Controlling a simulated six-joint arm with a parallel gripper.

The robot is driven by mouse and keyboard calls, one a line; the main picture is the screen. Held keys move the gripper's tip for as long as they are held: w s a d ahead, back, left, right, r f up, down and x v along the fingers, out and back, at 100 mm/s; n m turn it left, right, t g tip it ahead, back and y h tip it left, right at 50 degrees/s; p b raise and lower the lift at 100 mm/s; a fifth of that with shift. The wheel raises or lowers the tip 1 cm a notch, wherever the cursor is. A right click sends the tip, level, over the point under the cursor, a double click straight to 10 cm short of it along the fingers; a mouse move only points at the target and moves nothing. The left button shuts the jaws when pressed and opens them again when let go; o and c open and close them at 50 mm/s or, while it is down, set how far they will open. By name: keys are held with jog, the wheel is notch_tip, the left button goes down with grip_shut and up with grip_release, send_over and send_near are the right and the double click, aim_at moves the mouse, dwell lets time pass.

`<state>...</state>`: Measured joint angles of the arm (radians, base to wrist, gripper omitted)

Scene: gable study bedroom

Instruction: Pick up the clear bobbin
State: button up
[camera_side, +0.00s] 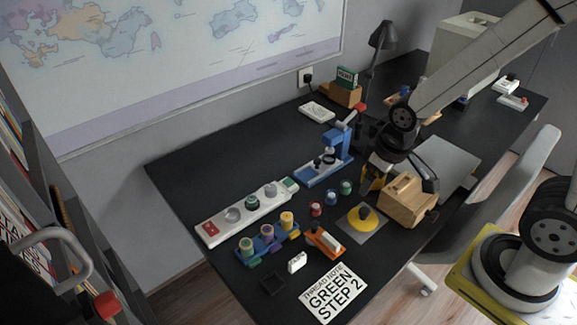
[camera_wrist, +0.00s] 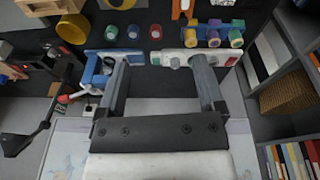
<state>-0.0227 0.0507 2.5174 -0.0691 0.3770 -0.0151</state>
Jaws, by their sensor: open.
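A pale, see-through round piece (camera_side: 233,214) sits near the red-marked end of the white tray (camera_side: 216,239); it looks like the clear bobbin, but its details are too small to be sure. A bobbin with green (camera_side: 252,200) and a grey one (camera_side: 269,190) sit along the same tray. The white tray (camera_wrist: 163,65) also shows in the wrist view, where my right finger covers part of it. My gripper (camera_wrist: 160,62) is open and empty, its fingers wide apart.
The blue press (camera_side: 334,152) stands behind the tray's right end. Red (camera_side: 316,209), blue (camera_side: 331,196) and green (camera_side: 346,187) spools stand in front. A blue rack (camera_side: 265,246) holds several spools.

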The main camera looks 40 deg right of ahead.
aim_at(252, 199)
jog(key=w+a+f+n+t+h, duration=0.1)
jog(key=w+a+f+n+h, duration=0.1)
jog(key=w+f+n, duration=0.3)
jog(key=w+a+f+n+t+h, duration=0.1)
jog(key=w+a+f+n+h, duration=0.2)
jog(key=w+n, duration=0.5)
jog(key=w+a+f+n+t+h, duration=0.2)
jog(key=w+a+f+n+h, duration=0.1)
jog(key=w+f+n, duration=0.3)
jog(key=shift+w+a+f+n, duration=0.15)
jog(key=shift+a+f+n, duration=0.15)
jog(key=shift+n, duration=0.4)
jog(key=shift+w+a+f+n, duration=0.15)
jog(key=shift+f+n, duration=0.1)
jog(key=shift+n, duration=0.45)
jog(key=w+a+f+n+t, duration=0.1)
jog(key=a+n, duration=0.1)
jog(key=w+a+f+n+t, duration=0.1)
jog(key=a+f+n+t, duration=0.1)
jog(key=a, duration=0.1)
jog(key=w+a+f+n+t, duration=0.1)
jog(key=a+n+t, duration=0.1)
jog(key=shift+w+a+f+y, duration=0.3)
jog(key=shift+f, duration=0.1)
jog(key=shift+x, duration=1.3)
jog(key=shift+d, duration=0.1)
jog(key=shift+x, duration=2.55)
jog(key=shift+s+f, duration=0.1)
jog(key=shift+f, duration=0.05)
grip_shut()
